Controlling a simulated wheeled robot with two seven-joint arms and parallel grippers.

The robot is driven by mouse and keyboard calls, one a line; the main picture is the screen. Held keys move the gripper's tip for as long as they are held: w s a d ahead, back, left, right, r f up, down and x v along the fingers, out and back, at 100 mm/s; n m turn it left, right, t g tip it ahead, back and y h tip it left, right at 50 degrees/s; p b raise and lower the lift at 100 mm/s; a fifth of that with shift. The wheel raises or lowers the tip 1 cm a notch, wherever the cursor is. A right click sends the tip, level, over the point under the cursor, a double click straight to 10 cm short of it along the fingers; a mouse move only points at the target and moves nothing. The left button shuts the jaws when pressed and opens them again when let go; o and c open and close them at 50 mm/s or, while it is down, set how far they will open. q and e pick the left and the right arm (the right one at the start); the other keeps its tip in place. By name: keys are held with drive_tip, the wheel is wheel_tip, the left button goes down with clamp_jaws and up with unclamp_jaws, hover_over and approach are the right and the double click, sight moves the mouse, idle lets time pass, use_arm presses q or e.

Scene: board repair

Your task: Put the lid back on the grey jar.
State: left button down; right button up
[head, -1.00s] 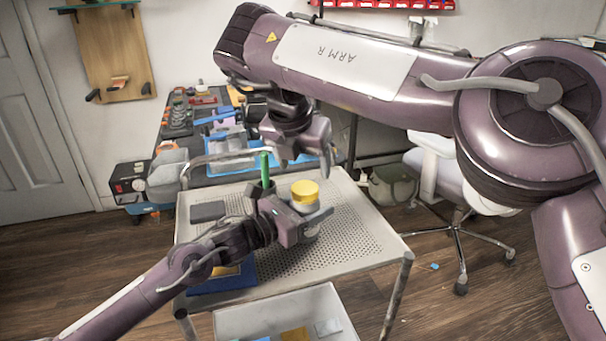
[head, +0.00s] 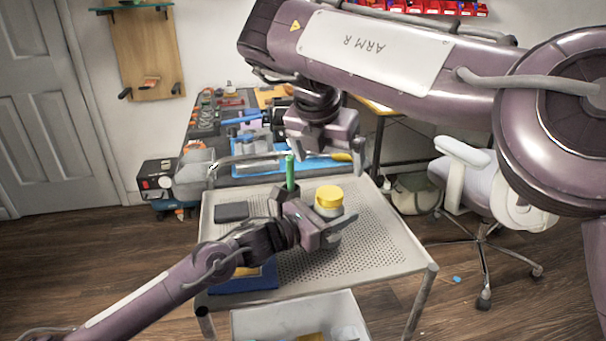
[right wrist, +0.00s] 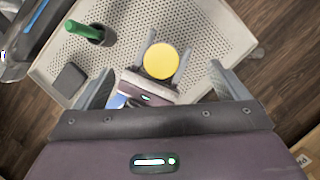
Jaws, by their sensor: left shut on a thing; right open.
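The grey jar (head: 329,211) stands upright on the perforated tabletop (head: 370,250), partly hidden by my left gripper. A round yellow lid (head: 329,195) is on top of it; I cannot tell whether it is fully seated. In the right wrist view the yellow lid (right wrist: 160,61) hides the jar below it. My left gripper (head: 335,227) is shut around the jar's side, below the lid. Its fingers flank the jar in the right wrist view. My right gripper (head: 328,163) is open and empty above the lid, apart from it.
A green-handled tool (head: 290,174) stands upright in a dark holder left of the jar. A dark grey block (head: 231,211) and a blue box (head: 245,278) are on the table. A bench with tools and a blue tray (head: 265,167) is behind. The tabletop right of the jar is clear.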

drive_tip(key=s+a+r, duration=0.2)
drive_tip(key=s+a, duration=0.3)
drive_tip(key=s, duration=0.7)
drive_tip(key=shift+r, duration=0.1)
use_arm(q)
drive_tip(key=shift+c, duration=2.1)
unclamp_jaws()
drive_tip(key=v, duration=0.7)
drive_tip(key=shift+s+a, duration=0.25)
drive_tip(key=shift+a, duration=0.1)
